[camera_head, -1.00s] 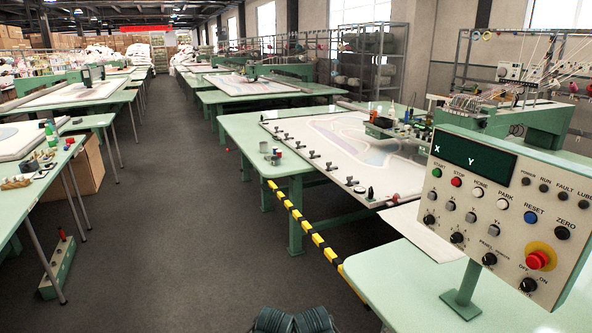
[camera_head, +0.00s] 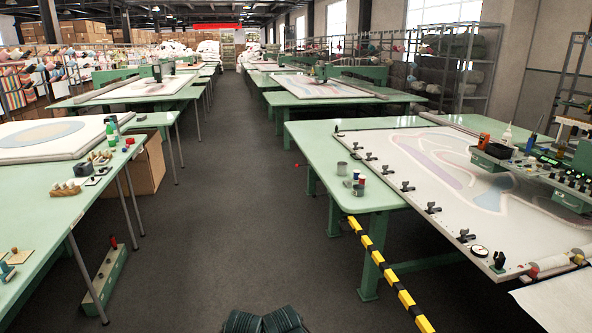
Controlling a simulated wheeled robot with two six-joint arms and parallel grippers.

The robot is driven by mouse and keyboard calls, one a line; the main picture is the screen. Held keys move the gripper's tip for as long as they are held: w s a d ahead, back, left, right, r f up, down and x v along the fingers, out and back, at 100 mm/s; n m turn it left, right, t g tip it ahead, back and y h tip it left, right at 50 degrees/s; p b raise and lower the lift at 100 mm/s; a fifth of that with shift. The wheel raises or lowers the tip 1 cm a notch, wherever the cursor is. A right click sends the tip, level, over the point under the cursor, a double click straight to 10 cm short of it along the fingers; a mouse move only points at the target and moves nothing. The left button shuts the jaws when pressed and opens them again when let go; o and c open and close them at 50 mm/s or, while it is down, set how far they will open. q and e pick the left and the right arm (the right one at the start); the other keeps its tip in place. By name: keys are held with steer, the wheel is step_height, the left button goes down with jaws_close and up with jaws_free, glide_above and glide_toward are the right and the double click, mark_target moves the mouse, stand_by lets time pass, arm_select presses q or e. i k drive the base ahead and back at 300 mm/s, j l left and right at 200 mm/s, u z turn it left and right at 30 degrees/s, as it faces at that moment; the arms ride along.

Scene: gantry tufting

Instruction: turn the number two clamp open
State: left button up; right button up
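A row of small dark clamps runs along the near left edge of a white tufting frame (camera_head: 400,150) on the green table at right. They include a clamp at the far end (camera_head: 371,156), a middle clamp (camera_head: 407,187), a nearer clamp (camera_head: 433,208) and one close to the front corner (camera_head: 466,237). I cannot read numbers on them, so I cannot tell which is number two, nor whether any is open or shut. Neither gripper is in view. Dark ribbed parts of my own body show at the bottom edge.
A black-and-yellow striped bar (camera_head: 373,252) runs along the floor-side of the right table. Small cans (camera_head: 358,180) stand on its green side ledge. A round gauge (camera_head: 480,251) sits near the frame corner. The grey aisle (camera_head: 235,200) is clear.

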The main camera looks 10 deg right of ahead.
mark_target(430, 205)
steer(key=i+z, duration=0.15)
steer(key=i, duration=0.65)
steer(key=i+z, duration=0.15)
steer(key=i, duration=0.65)
steer(key=i+z, duration=0.4)
steer(key=i+j+z, duration=0.35)
steer(key=i+z, duration=0.3)
steer(key=z, duration=0.15)
steer(key=i+j+z, duration=0.15)
steer(key=z, duration=0.3)
steer(key=i+j+z, duration=0.25)
steer(key=z, duration=0.2)
steer(key=i+j+z, duration=0.3)
steer(key=z, duration=0.15)
